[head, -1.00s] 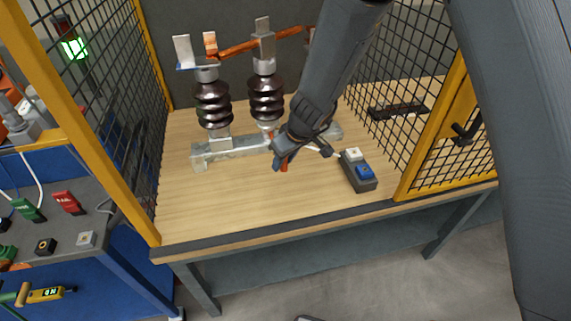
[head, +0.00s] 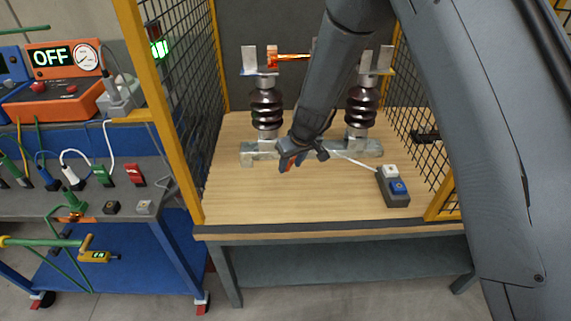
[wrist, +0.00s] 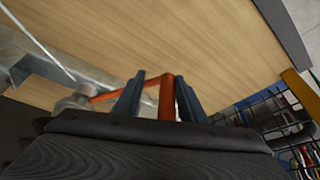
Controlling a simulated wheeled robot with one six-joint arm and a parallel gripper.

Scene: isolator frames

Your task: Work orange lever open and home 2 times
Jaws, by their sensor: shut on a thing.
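The orange lever (wrist: 167,98) stands between the two fingers of my gripper (wrist: 160,97) in the wrist view, which are shut on it. An orange arm runs left from it to a grey pivot on the metal base. In the head view my gripper (head: 289,156) is low in front of the metal base (head: 262,150), and a little of the lever shows below it. Brown insulators (head: 266,110) stand on the base at left and right. A copper bar (head: 292,57) runs from the left top contact until my arm hides it.
A grey box with white and blue buttons (head: 395,188) lies to the right on the wooden bench (head: 290,200). Yellow-framed mesh panels (head: 168,120) flank the bench. The bench front is clear.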

